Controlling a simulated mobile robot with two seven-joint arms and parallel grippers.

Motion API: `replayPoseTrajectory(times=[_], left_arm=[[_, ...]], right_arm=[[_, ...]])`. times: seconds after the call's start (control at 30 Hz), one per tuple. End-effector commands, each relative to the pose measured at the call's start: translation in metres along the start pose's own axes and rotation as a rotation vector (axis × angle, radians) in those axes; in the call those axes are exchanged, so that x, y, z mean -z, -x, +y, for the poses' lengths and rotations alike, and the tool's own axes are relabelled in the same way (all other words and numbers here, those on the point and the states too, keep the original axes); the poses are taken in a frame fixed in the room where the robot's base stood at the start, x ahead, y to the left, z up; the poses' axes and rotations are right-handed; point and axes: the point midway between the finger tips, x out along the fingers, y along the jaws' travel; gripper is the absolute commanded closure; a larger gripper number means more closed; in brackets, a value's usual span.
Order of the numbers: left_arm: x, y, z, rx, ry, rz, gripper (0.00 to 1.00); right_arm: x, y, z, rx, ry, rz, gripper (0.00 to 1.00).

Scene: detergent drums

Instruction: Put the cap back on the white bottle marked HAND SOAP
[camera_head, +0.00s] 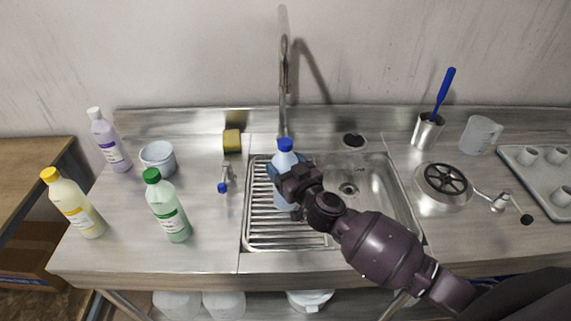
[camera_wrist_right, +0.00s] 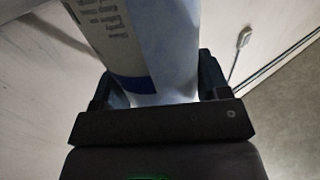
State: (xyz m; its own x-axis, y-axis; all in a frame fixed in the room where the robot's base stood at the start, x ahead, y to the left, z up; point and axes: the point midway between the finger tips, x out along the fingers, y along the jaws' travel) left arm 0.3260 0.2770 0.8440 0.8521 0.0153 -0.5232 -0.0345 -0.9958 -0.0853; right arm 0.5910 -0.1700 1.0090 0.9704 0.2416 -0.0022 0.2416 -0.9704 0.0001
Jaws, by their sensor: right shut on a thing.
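A pale bluish-white bottle (camera_head: 284,163) with a blue cap (camera_head: 285,144) on top stands upright at the sink's ribbed drainboard. I cannot tell how tightly the cap sits. My right gripper (camera_head: 286,178) is shut around the bottle's body and hides part of it. In the right wrist view the bottle (camera_wrist_right: 155,45) fills the space between the fingers, with blurred grey print and a blue patch. I cannot read HAND SOAP on it. My left gripper is not in view.
Green (camera_head: 168,207), yellow (camera_head: 73,204) and purple (camera_head: 109,142) bottles stand capped at the left, near a grey tub (camera_head: 158,158). A small blue-tipped fitting (camera_head: 224,181) is left of the sink (camera_head: 404,205). A tall faucet (camera_head: 283,90) rises behind the held bottle.

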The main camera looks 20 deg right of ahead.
Motion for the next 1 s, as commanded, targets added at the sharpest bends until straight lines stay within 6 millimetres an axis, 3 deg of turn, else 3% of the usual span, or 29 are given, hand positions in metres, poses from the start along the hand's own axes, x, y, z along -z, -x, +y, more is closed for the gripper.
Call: replayPoseTrajectory(times=[0.1, 0.13, 0.3, 0.6, 0.8, 1.0], left_arm=[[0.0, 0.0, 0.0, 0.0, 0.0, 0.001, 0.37], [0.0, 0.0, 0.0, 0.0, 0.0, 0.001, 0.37], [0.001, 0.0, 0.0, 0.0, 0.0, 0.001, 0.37], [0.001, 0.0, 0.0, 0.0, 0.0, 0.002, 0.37], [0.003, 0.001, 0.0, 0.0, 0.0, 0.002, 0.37], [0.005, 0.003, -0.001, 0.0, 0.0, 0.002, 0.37]], right_arm=[[-0.001, 0.0, 0.0, 0.001, 0.0, 0.002, 1.0], [-0.003, 0.0, 0.0, 0.001, 0.0, 0.0, 0.3], [-0.003, 0.0, 0.0, 0.0, 0.0, 0.0, 0.06], [-0.002, 0.0, 0.0, 0.0, 0.0, 0.0, 0.06], [0.011, 0.0, 0.0, 0.0, -0.002, 0.001, 0.06], [0.009, 0.042, 0.001, 0.0, 0.003, -0.003, 0.06]])
